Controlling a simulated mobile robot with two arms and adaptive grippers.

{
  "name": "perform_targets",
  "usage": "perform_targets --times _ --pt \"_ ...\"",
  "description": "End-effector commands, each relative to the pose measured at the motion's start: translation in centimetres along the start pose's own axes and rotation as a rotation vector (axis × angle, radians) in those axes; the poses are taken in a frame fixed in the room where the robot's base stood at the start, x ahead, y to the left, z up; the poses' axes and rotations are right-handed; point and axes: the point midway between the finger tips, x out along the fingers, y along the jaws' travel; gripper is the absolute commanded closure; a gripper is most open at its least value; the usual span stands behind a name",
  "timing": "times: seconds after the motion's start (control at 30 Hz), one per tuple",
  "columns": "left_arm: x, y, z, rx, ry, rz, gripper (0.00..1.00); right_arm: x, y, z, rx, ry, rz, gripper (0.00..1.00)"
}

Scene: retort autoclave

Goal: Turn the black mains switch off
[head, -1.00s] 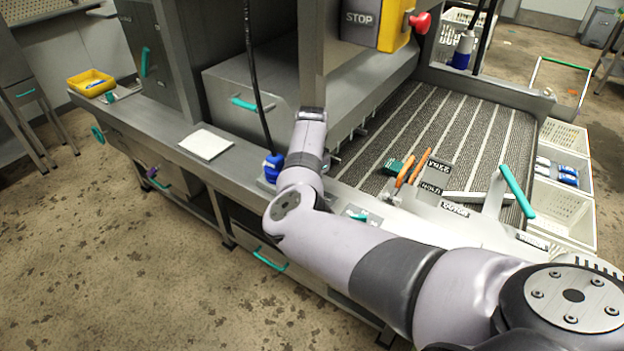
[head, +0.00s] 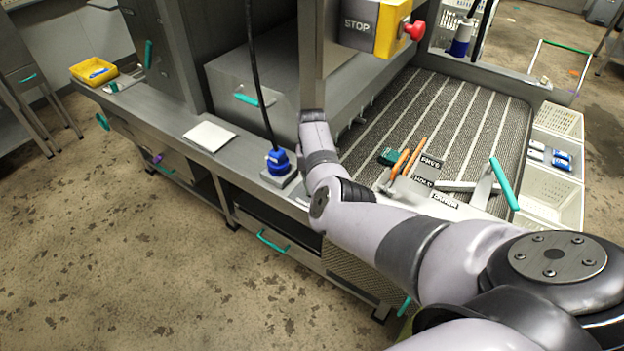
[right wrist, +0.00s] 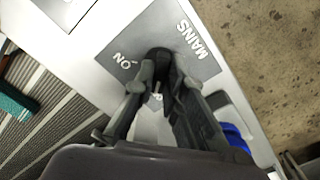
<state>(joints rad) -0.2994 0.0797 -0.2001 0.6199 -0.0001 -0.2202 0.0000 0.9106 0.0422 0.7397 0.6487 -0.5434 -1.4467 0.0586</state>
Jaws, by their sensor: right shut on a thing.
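The black mains switch (right wrist: 160,56) shows in the right wrist view on a grey plate lettered MAINS and ON. Its knob lies at the tips of my right gripper (right wrist: 161,80), whose fingers are shut on it. In the head view my right arm covers the switch and the fingers. My left gripper is not in view.
A blue plug (head: 278,160) with a black cable stands on the steel ledge left of my right wrist. A yellow box with a red STOP button (head: 415,30) hangs above.

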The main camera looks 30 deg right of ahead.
Motion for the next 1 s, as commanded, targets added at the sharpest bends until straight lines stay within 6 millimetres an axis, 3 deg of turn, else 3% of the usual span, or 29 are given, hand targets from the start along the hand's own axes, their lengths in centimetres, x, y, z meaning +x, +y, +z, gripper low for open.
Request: perform_targets --times 0.33,0.83,0.87,1.0 --pt "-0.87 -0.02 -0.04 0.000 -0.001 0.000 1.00 -0.03 0.06 -0.01 -0.125 0.000 0.001 1.00" --pt "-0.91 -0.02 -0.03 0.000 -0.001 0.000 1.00 -0.01 0.03 -0.04 -0.143 0.001 0.001 1.00" --pt "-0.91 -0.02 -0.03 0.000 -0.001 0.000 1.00 -0.01 0.03 -0.05 -0.143 0.002 0.001 0.88" --pt "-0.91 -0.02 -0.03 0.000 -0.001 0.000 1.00 -0.02 0.02 -0.05 -0.142 0.002 0.001 0.78"
